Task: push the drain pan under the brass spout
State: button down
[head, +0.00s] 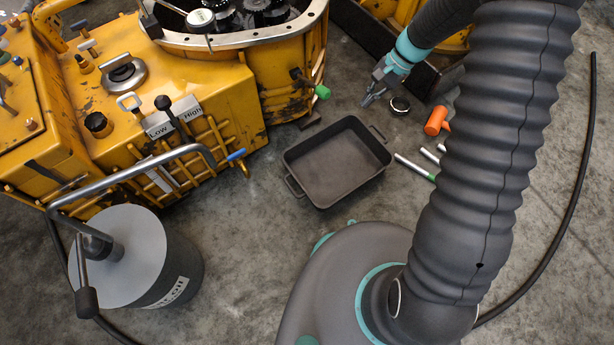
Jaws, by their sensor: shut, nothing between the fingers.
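The drain pan (316,203), a dark grey rectangular tray with a handle at each end, lies on the floor in the middle of the view and looks empty. The brass spout (243,168) sticks out low on the yellow housing, beside a blue-tipped lever. The pan lies to the right of the spout, with a gap of floor between them. My gripper (368,102) is shut and empty, above and to the right of the pan's far right corner, apart from it.
The yellow transmission housing (215,90) stands at left and behind. An oil drum (135,250) with a bent pipe stands front left. An orange tool (436,121), metal rods (412,166) and a dark ring (400,105) lie right of the pan. Floor between pan and spout is clear.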

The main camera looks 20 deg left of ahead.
jog(key=a+f+m+g+y, duration=0.15)
jog(key=a+f, duration=0.25)
jog(key=f, duration=1.1)
jog(key=m+g, duration=0.2)
jog(key=m, duration=0.1)
send_near(307, 183)
jog(key=x, duration=0.2)
jog(key=b+x, duration=0.1)
jog(key=shift+s+f+n+y, duration=0.25)
jog(key=shift+s+f, duration=0.05)
jog(key=shift+s+a+f, duration=0.25)
jog(key=shift+s+a, duration=0.9)
jog(key=shift+a, duration=0.1)
jog(key=shift+s+a+p, duration=0.3)
jog(key=shift+s+a, duration=0.15)
